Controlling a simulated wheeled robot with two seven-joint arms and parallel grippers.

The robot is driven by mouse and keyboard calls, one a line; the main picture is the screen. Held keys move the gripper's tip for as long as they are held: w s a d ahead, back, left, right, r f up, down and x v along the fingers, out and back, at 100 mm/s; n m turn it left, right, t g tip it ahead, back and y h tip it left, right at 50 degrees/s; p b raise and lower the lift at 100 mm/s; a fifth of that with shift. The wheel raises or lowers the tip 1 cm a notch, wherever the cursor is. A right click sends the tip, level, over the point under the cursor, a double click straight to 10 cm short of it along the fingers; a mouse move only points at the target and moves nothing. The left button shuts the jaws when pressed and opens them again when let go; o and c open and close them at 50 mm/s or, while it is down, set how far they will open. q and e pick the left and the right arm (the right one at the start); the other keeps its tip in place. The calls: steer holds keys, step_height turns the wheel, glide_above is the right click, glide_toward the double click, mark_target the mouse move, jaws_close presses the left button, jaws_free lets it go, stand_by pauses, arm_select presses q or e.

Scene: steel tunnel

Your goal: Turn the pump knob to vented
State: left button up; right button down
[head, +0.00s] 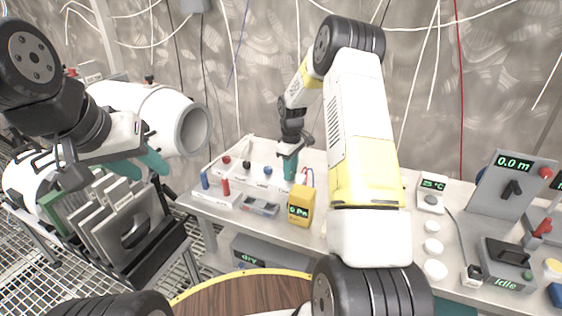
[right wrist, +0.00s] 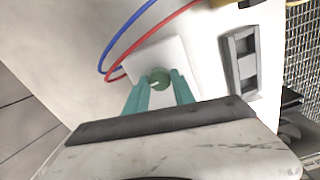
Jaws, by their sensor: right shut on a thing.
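A round green knob (right wrist: 158,78) with a pale pointer mark sits on a white square plate (right wrist: 172,52) in the right wrist view. No label on it is readable. My right gripper (right wrist: 160,92) is shut on this knob, with one teal finger on each side. In the head view my right gripper (head: 290,170) points down at the bench and hides the knob. My left gripper (head: 141,168) is open and empty in the air at the left, near the white cylinder (head: 195,128).
A yellow meter (head: 301,206) stands just in front of my right gripper on the white bench (head: 225,200). Red and blue tubes (right wrist: 106,66) curve close to the plate. A grey slotted tray (right wrist: 241,60) lies nearby. Control boxes (head: 512,185) stand at the bench's right.

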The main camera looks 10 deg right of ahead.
stand_by(0.3)
steer(key=c, duration=1.1)
jaws_free()
steer(key=shift+o, duration=0.2)
steer(key=shift+r, duration=3.9)
